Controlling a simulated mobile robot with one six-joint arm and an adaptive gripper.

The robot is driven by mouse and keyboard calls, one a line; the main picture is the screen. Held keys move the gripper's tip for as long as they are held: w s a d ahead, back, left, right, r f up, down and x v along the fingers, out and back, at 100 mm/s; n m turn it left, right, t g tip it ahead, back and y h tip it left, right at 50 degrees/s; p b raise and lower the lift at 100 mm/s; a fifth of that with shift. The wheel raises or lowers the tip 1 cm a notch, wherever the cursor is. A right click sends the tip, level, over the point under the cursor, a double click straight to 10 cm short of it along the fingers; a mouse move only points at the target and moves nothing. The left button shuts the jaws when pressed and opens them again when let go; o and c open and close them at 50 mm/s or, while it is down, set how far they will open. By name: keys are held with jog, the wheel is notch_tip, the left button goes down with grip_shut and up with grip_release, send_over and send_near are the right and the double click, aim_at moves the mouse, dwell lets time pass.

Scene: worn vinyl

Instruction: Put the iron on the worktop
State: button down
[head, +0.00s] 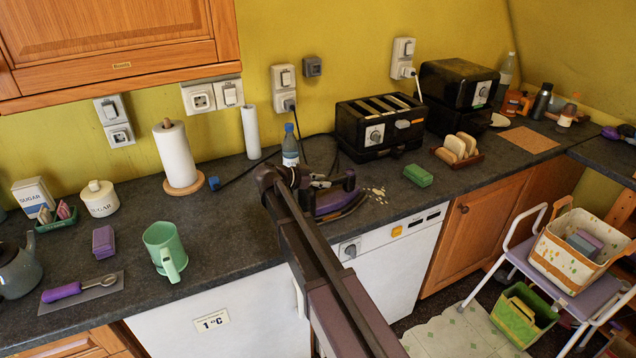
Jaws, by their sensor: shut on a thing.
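The iron (332,203), purple with a dark handle and dark sole edge, is at the worktop's front edge, in the middle of the head view. My gripper (318,183) is shut on it, near the handle. My arm comes up from the bottom of the picture and hides the iron's left part and much of the gripper. The worktop (225,225) is dark grey and speckled. I cannot tell whether the iron touches it or hangs just above.
Pale crumbs (378,193) and a green sponge (418,175) lie right of the iron. A bottle (290,150) and black toaster (380,125) stand behind. A green mug (163,247) stands left, with bare worktop between. A trolley (520,250) stands on the floor at right.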

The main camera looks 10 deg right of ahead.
dwell(0.3)
jog(key=shift+c, duration=1.6)
grip_release()
jog(key=shift+s+a+r+p, duration=0.2)
jog(key=shift+a+r+p, duration=0.1)
jog(key=shift+a, duration=0.2)
jog(key=p+v, duration=0.4)
jog(key=v, duration=0.7)
